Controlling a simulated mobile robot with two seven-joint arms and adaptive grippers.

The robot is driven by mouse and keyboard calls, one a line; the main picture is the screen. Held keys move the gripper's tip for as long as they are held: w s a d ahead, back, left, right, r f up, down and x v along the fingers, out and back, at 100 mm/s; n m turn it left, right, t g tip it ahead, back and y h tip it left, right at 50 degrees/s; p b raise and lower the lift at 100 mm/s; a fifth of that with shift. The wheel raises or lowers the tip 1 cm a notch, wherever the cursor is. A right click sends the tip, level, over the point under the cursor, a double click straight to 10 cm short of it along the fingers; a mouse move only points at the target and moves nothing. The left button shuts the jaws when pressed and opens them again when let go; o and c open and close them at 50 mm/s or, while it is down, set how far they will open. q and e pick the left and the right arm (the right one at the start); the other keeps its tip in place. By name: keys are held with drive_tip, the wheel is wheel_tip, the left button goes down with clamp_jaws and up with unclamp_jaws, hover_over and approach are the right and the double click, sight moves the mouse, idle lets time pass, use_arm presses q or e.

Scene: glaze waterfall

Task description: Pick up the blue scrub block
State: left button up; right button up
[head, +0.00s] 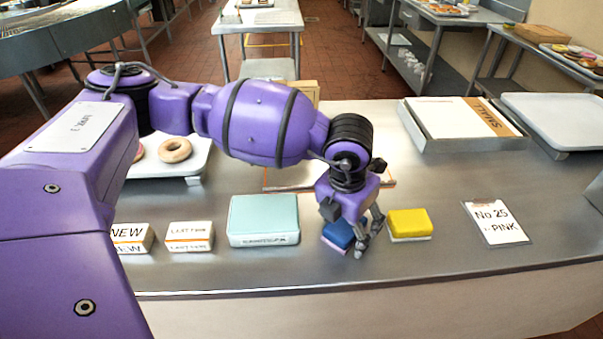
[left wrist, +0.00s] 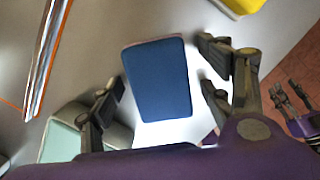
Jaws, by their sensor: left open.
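The blue scrub block (head: 338,234) lies on the steel counter, between a mint-green box and a yellow block. My left gripper (head: 362,240) is over it in the head view and hides part of it. In the left wrist view the blue block (left wrist: 158,80) sits between the spread fingers of the left gripper (left wrist: 163,92), with gaps on both sides. The left gripper is open and empty. At the right edge of the left wrist view, the fingers of another gripper (left wrist: 292,98), apparently my right one, show small above the red floor.
The mint-green box (head: 264,218) stands close on the left, the yellow block (head: 410,223) close on the right. Small white signs (head: 189,236) and a pink-order card (head: 495,222) stand or lie farther out. A metal-edged tray (head: 290,178) lies behind. The counter's front strip is clear.

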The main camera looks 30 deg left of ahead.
use_arm(q)
drive_tip(key=shift+f, duration=0.1)
drive_tip(key=shift+s, duration=0.1)
drive_tip(key=c, duration=1.1)
drive_tip(key=shift+a, duration=0.1)
drive_tip(key=shift+c, duration=1.3)
